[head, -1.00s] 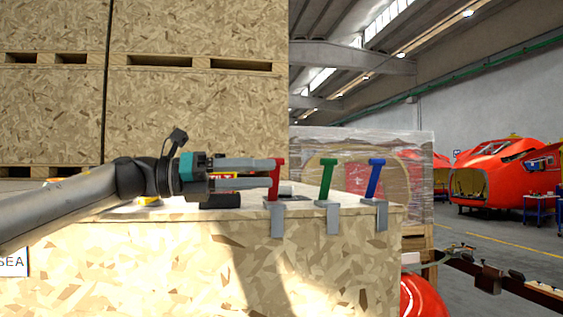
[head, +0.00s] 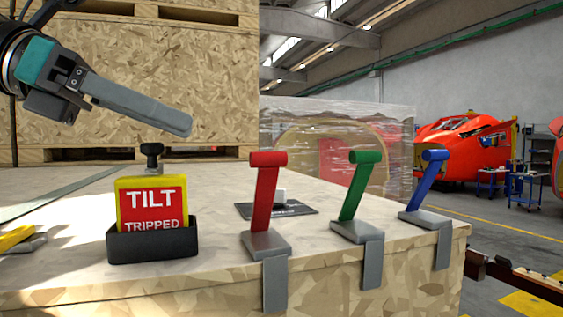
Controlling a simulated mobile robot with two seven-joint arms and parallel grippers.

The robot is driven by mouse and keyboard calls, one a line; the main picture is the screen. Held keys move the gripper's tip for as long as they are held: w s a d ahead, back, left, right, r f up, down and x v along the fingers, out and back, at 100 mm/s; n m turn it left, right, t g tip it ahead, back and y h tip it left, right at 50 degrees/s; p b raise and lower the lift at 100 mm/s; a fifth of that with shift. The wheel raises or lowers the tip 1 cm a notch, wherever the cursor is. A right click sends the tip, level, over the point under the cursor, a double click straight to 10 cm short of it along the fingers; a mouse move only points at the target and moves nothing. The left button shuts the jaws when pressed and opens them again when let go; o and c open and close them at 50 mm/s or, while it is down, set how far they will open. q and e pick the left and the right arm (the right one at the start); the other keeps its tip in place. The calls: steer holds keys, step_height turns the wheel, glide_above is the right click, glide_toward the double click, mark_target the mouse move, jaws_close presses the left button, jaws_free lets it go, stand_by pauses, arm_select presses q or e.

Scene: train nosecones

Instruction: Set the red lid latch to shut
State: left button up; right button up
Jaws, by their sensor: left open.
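The red lid latch (head: 266,195) stands nearly upright on a grey metal bracket at the front edge of the wooden crate top (head: 210,272). Its top leans slightly to the right and carries a short red crossbar. My left gripper (head: 180,124) is open and empty, up and to the left of the red latch, clear of it. It is seen from the side, so one finger mostly hides the other. My right gripper is out of view.
A green latch (head: 352,190) and a blue latch (head: 426,185) stand to the right on similar brackets. A yellow and red tilt indicator (head: 152,207) sits in a black holder to the left. A dark plate (head: 276,210) lies behind the red latch.

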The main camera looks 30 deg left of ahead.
mark_target(279, 167)
arm_select(q)
steer(key=p+x, duration=0.3)
steer(key=x, duration=1)
steer(key=shift+s+d+p, duration=0.1)
steer(key=shift+d+p, duration=0.1)
steer(key=shift+p, duration=0.15)
steer(key=shift+x, duration=0.9)
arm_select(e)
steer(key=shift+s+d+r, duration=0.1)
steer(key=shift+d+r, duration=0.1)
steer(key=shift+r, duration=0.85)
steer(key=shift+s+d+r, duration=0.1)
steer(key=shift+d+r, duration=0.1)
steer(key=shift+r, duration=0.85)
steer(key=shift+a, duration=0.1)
arm_select(q)
steer(key=shift+c, duration=1.4)
jaws_close()
